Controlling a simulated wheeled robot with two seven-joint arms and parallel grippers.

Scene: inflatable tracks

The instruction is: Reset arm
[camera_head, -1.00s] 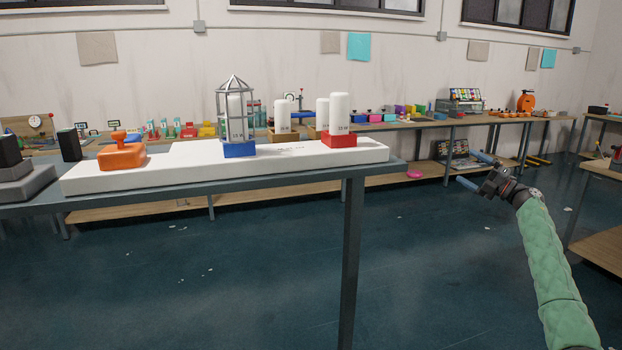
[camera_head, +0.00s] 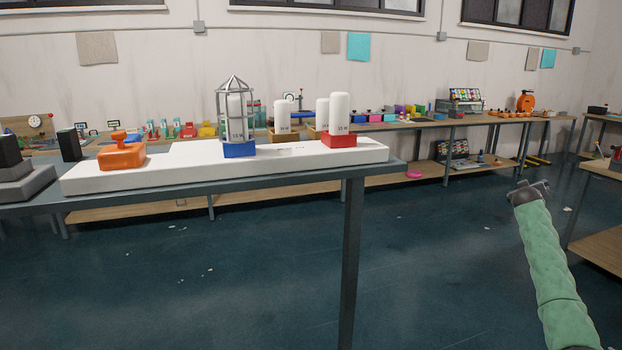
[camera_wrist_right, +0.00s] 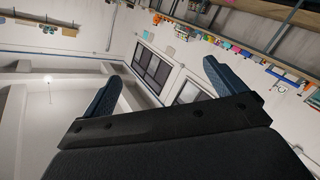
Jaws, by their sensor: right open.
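My right arm, in a green padded sleeve, comes in from the lower right of the head view. Its right gripper (camera_head: 528,190) is held over open floor, to the right of the near table, and its fingers are hardly visible there. In the right wrist view the right gripper (camera_wrist_right: 164,92) shows two blue fingers spread wide with nothing between them. Beyond them are the wall, windows and ceiling. My left gripper is not in view.
The near table (camera_head: 225,187) bears a white board (camera_head: 300,160) with an orange block (camera_head: 122,155), a caged cylinder on a blue base (camera_head: 238,150) and a white cylinder on a red base (camera_head: 339,138). Another workbench (camera_head: 597,168) stands at the right edge. Floor between is clear.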

